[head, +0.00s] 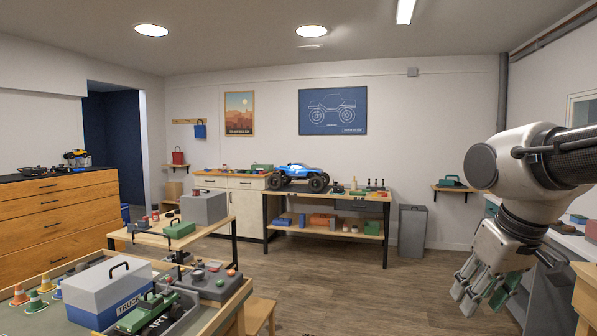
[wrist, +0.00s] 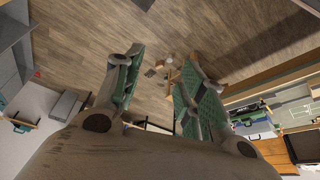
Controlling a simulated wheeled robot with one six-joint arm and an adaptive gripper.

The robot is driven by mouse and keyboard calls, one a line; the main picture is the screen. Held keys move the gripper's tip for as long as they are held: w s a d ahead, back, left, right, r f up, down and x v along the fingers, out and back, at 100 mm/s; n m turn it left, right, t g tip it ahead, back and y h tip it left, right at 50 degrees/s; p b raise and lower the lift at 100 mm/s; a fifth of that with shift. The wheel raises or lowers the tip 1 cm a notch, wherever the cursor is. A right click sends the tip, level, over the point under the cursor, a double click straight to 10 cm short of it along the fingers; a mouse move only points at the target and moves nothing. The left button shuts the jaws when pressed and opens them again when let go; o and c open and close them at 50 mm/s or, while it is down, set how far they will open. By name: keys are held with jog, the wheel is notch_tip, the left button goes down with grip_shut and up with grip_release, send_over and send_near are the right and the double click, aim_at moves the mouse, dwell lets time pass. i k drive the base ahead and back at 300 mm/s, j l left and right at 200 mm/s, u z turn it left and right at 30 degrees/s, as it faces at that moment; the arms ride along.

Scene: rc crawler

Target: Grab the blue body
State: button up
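The blue body (head: 295,169) sits on a crawler with big black wheels (head: 317,184). The crawler stands on the left end of a wooden workbench (head: 356,196) by the far wall in the head view. My gripper (head: 482,290) hangs in the air at the right of the head view, pointing down, well apart from the blue body and nearer to me. I cannot make out the blue body in the wrist view.
A low table (head: 137,238) with a grey box and the bench with a truck box (head: 107,290) stand at the left front. A grey bin (head: 412,230) is right of the workbench. Open wooden floor (head: 340,285) lies in the middle.

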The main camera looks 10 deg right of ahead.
aim_at(295, 169)
jog(key=i+l+z, duration=0.15)
jog(key=i+z, duration=0.45)
jog(key=i, duration=0.2)
jog(key=i+l+z, duration=0.15)
jog(key=i, duration=0.9)
jog(key=i+l+z, duration=0.2)
jog(key=i, duration=0.8)
jog(key=i+j+u, duration=0.15)
jog(key=i+u, duration=0.2)
jog(key=i, duration=0.75)
jog(key=i+l+u, duration=0.2)
jog(key=i+u, duration=0.15)
jog(key=i, duration=0.75)
jog(key=i+u, duration=0.45)
jog(key=i, duration=0.25)
jog(key=i+l+u, duration=0.2)
jog(key=i+u, duration=0.25)
jog(key=i, duration=0.2)
jog(key=i+j+u, duration=0.1)
jog(key=i+u, duration=0.95)
jog(key=i+j+z, duration=0.2)
jog(key=i, duration=0.7)
jog(key=i+z, duration=0.75)
jog(key=i+j+z, duration=0.15)
jog(key=z, duration=0.25)
jog(key=i+j+z, duration=0.8)
jog(key=k+l, duration=0.1)
